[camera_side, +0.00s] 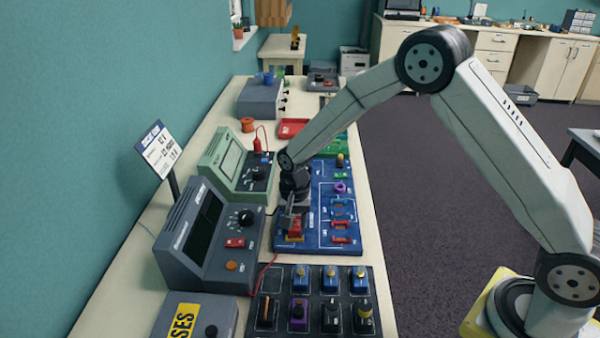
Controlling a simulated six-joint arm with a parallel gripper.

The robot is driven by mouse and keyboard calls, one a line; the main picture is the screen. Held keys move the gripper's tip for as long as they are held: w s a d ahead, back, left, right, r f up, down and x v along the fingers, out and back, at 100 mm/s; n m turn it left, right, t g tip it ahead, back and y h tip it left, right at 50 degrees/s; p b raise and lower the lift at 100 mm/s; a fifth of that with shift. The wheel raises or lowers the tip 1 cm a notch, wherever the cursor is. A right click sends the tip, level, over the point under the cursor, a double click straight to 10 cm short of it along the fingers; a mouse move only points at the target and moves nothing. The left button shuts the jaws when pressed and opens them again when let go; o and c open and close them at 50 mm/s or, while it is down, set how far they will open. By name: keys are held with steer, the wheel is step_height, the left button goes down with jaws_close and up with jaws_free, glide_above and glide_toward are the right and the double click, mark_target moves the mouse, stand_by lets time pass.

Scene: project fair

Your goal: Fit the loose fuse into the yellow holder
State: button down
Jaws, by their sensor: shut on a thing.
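My gripper (293,219) points down over the left front part of the blue board (318,247). It is shut on the fuse (294,229), which shows as a small red piece below the fingers. The yellow holder (294,239) shows as a thin yellow edge right under the red piece. The fuse looks upright and in line with the holder. At this size I cannot tell whether it touches the holder or sits in it. The fingers and the fuse hide most of the holder.
Red, orange, blue and purple parts (341,226) stand on the board right of my gripper. A dark grey meter (205,235) and a green meter (226,165) stand close on the left. A black panel with several knobs (315,285) lies in front. A red tray (293,128) lies behind.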

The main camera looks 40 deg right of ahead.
steer(key=shift+f, duration=0.25)
stand_by(0.3)
jaws_free()
steer(key=shift+r, duration=0.1)
stand_by(0.4)
steer(key=shift+r, duration=3.9)
steer(key=shift+s, duration=0.1)
